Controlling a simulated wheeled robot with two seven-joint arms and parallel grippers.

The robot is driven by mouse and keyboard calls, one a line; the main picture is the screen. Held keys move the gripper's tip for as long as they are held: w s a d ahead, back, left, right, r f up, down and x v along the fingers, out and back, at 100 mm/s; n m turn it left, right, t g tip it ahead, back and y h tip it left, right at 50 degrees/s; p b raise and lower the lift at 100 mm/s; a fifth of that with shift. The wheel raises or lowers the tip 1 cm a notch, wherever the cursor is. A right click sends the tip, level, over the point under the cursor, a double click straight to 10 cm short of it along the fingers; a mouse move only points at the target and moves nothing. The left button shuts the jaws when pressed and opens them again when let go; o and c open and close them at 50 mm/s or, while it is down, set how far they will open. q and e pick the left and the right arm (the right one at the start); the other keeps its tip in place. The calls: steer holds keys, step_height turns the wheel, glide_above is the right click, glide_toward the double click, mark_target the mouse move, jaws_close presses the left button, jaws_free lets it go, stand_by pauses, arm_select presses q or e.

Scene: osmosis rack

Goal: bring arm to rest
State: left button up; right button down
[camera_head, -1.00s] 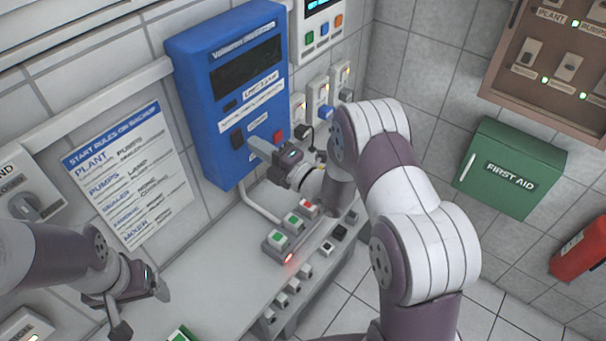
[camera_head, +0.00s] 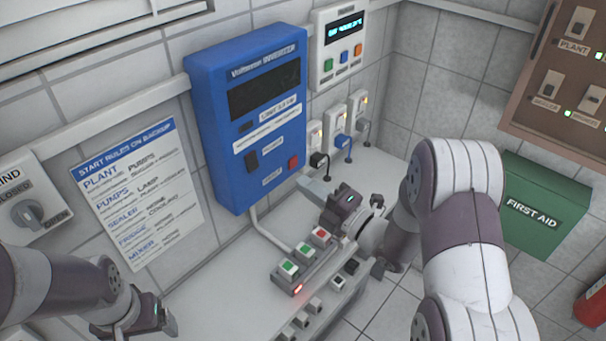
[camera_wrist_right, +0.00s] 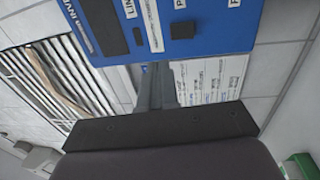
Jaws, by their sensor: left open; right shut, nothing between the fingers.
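My right gripper (camera_head: 318,187) is shut and empty. It is held in the air in front of the lower edge of the blue inverter box (camera_head: 249,110), above the counter and just behind the button box (camera_head: 304,262). In the right wrist view its closed fingers (camera_wrist_right: 160,85) point toward the bottom of the inverter box (camera_wrist_right: 170,25). My left gripper (camera_head: 150,318) is open and empty at the lower left, over the counter below the printed rules sheet (camera_head: 140,195). The lower part of my left gripper is near the frame's bottom edge.
Plugs with cords (camera_head: 343,141) sit in wall sockets right of the inverter, under a white control panel (camera_head: 339,47). A blind switch (camera_head: 28,213) is on the left wall. A green first aid box (camera_head: 540,208) and a brown switch board (camera_head: 560,75) are on the right wall.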

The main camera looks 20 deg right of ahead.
steer(key=s+d+f+m+g+h, duration=0.3)
steer(key=d+f+m+g+h, duration=0.15)
steer(key=f+m, duration=0.35)
steer(key=s+d+f+m+g+h, duration=0.3)
steer(key=d+f+m+g+h, duration=0.15)
steer(key=f+m+h, duration=0.35)
arm_select(q)
step_height(320, 180, down, 2)
steer(key=shift+s+d+f+b, duration=0.1)
steer(key=shift+s+f+b, duration=0.05)
steer(key=shift+b, duration=1.05)
arm_select(e)
steer(key=s+a+r+m+g+y, duration=0.1)
steer(key=s+a+r+m+g, duration=0.1)
steer(key=s, duration=0.4)
steer(key=s+a+r+m+g, duration=0.3)
steer(key=s+a+m, duration=0.1)
steer(key=s+m, duration=0.2)
steer(key=shift+a+r+m+g+y, duration=0.15)
steer(key=shift+a+m+g+y, duration=0.05)
steer(key=shift+m+g+y, duration=0.15)
arm_select(q)
steer(key=shift+s, duration=0.1)
arm_select(e)
steer(key=shift+s, duration=0.15)
